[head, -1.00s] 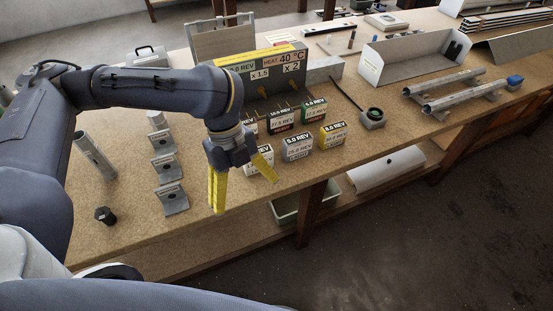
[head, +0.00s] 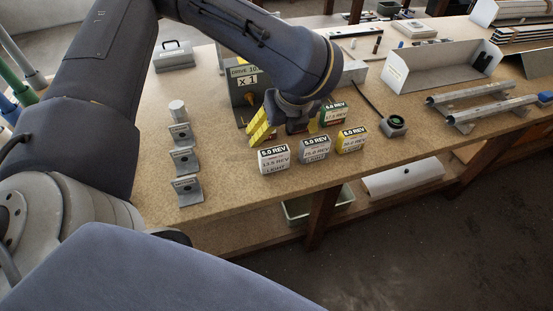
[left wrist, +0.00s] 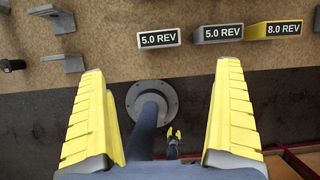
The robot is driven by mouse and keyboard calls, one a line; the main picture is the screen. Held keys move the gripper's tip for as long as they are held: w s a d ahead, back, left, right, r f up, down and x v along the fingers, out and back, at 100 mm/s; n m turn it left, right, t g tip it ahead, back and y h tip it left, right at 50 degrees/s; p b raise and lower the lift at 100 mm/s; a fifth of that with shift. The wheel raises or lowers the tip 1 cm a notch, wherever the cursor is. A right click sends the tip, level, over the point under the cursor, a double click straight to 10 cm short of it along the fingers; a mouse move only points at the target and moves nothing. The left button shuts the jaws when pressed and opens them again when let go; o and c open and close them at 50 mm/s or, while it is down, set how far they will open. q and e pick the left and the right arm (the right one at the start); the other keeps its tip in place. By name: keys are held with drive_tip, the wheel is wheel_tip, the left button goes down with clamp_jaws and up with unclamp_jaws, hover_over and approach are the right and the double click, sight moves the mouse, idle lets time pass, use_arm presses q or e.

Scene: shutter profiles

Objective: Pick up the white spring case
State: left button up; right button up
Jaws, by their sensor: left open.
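The white spring case (head: 274,160), labelled 5.0 REV and LIGHT, stands upright at the front left of the group of cases. It also shows in the left wrist view (left wrist: 159,38), beyond the fingertips and between them. My left gripper (head: 287,126) is open and empty, with yellow fingers, just behind and above the white case in the head view. It hides part of the back row of cases. In the left wrist view both fingers (left wrist: 158,110) stand wide apart. Small yellow tips low in that view look like my right gripper (left wrist: 173,134); its opening is too small to judge.
A grey case (head: 314,149) and a yellow case (head: 351,140) stand right of the white one. A green case (head: 334,113) is behind. Several grey brackets (head: 186,187) line the left. A grey machine (head: 240,90) stands behind. The bench front edge is close.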

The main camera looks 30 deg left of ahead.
use_arm(q)
approach(274, 151)
drive_tip(key=x, duration=0.5)
drive_tip(key=shift+d+f, duration=0.1)
drive_tip(key=shift+d, duration=0.05)
drive_tip(key=shift+x, duration=2.7)
drive_tip(key=shift+c, duration=0.2)
drive_tip(key=c, duration=1.3)
